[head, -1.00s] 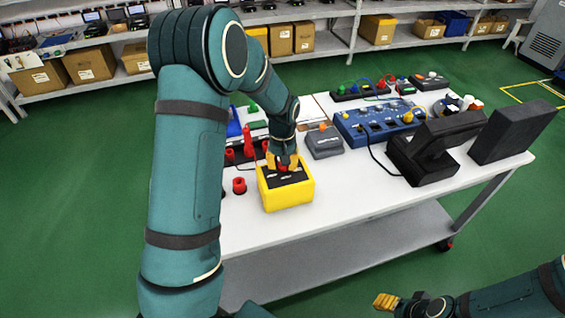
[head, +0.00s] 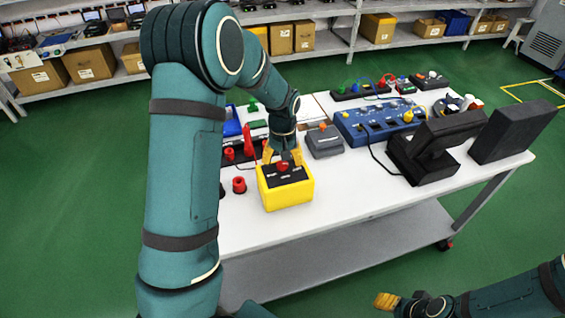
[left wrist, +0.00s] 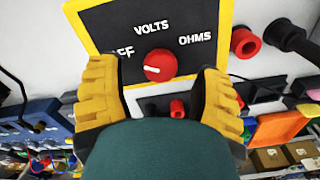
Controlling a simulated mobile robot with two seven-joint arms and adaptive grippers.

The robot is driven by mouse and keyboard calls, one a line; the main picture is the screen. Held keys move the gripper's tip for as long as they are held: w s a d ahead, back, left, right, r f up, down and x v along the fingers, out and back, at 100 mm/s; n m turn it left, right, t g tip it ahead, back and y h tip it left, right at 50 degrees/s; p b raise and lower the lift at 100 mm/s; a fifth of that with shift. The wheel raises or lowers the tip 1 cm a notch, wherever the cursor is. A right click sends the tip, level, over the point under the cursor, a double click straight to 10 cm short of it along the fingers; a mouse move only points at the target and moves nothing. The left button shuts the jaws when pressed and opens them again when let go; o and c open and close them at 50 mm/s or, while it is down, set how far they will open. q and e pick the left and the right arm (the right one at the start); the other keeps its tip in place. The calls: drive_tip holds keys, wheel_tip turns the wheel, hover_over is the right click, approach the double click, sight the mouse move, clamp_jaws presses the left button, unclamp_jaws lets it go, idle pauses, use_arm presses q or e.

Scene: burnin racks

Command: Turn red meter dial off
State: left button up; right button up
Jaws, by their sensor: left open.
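The yellow meter (head: 289,196) with a black face stands on the white table. Its red dial (head: 282,166) also shows in the left wrist view (left wrist: 160,67), with VOLTS, OHMS and a partly hidden OFF label around it. A white mark on the dial points left in that view, roughly toward the OFF side. My left gripper (head: 283,156) is at the top of the meter. Its spread yellow fingers (left wrist: 158,92) are on either side of the dial, with gaps between. My right gripper (head: 387,301) is low in front of the table, away from the meter.
Red jacks (head: 239,185) are left of the meter. A grey box (head: 325,141) and a blue panel (head: 372,124) with a cable are to its right. The table's front strip is clear.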

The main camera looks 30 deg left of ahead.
sight(282, 164)
use_arm(q)
wheel_tip(282, 164, up, 10)
drive_tip(key=shift+r, duration=0.25)
drive_tip(key=shift+s, duration=0.15)
idle(0.5)
